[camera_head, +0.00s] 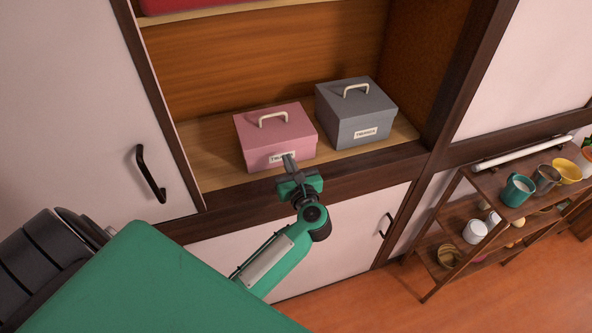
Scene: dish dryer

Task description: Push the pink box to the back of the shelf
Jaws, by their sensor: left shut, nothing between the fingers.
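The pink box (262,133) with a pale handle on its lid sits upright on the wooden shelf (205,143), near its front edge. My left gripper (289,160) is shut and empty, with its fingertips at the lower front of the pink box, over part of its label. I cannot tell whether they touch it. The shelf's back wall (265,60) shows behind the box, with bare shelf between them. My right gripper is not in view.
A grey box (356,113) stands close to the right of the pink box. A white cabinet door (85,110) is at left. A wooden rack (470,215) with cups stands at right. Free shelf lies left of the pink box.

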